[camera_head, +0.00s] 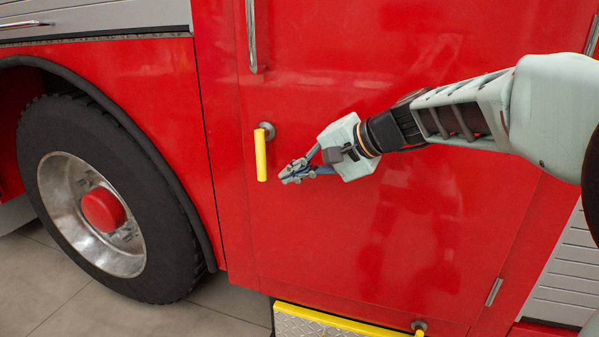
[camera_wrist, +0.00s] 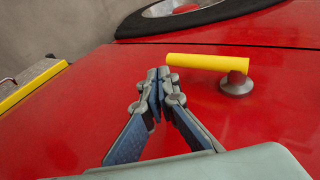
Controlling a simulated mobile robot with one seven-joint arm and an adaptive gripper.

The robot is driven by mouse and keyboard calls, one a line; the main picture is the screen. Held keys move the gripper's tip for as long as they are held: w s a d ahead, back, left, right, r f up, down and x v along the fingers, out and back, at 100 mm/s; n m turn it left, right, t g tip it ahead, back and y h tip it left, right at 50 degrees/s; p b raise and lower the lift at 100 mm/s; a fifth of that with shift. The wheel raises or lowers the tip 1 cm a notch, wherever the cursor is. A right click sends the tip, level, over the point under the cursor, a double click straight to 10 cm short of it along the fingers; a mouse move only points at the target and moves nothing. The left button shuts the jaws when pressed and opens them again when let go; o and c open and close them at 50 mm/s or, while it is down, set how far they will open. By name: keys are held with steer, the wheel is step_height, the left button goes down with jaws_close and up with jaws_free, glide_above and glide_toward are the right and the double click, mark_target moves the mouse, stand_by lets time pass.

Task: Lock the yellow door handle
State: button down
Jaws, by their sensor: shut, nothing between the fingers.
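The yellow door handle (camera_head: 261,155) is on the red door (camera_head: 400,230) of the truck, near its left edge. It hangs straight down from a round grey mount (camera_head: 267,130) at its top. In the wrist view the yellow handle (camera_wrist: 208,63) lies across the upper right, with its grey mount (camera_wrist: 236,83) at the right end. My gripper (camera_head: 286,176) is to the right of the handle's lower end, with a small gap between them in the head view. Its fingertips (camera_wrist: 158,75) are together and hold nothing. I cannot tell whether they touch the door.
A big black wheel (camera_head: 100,190) with a red hub is at the left. A chrome grab bar (camera_head: 251,35) is above the handle. A step with a yellow edge (camera_head: 345,322) is below the door. The door face around the handle is clear.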

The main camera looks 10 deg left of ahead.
steer(key=s+d+p, duration=0.1)
steer(key=s+d, duration=0.1)
steer(key=d, duration=0.8)
steer(key=shift+s, duration=0.35)
steer(key=shift+a+p, duration=0.15)
steer(key=shift+p, duration=0.15)
